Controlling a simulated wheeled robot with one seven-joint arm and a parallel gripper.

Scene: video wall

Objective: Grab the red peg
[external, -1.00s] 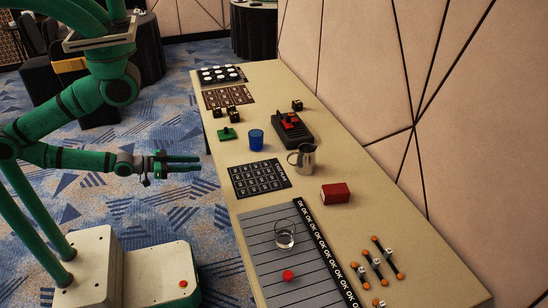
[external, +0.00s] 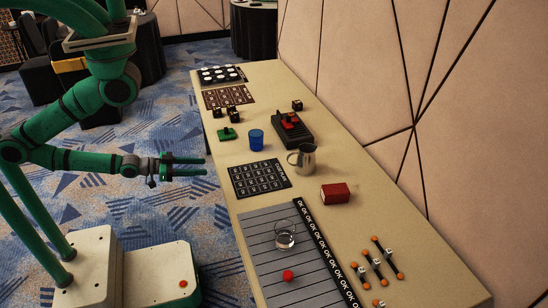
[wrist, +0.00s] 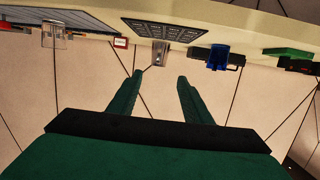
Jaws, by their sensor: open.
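Small red pieces (external: 291,119) sit on a black box-like device (external: 293,131) near the middle of the table; I cannot tell whether one is a peg. A round red piece (external: 288,275) lies on the grey lined mat (external: 262,262) at the near end. My gripper (external: 204,166) is open and empty, left of the table edge and well apart from both. In the wrist view my gripper's fingers (wrist: 160,76) are spread with nothing between them. The device (wrist: 237,60) is partly hidden there behind the blue cup, and I cannot make out its red pieces.
The blue cup (external: 256,140), metal mug (external: 302,160) and black lettered mat (external: 259,177) are on the table (external: 228,208) near the device. A red block (external: 335,193), clear glass (external: 285,234) and orange-ended bars (external: 376,263) are nearer. The wall (external: 440,120) borders the table's right side.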

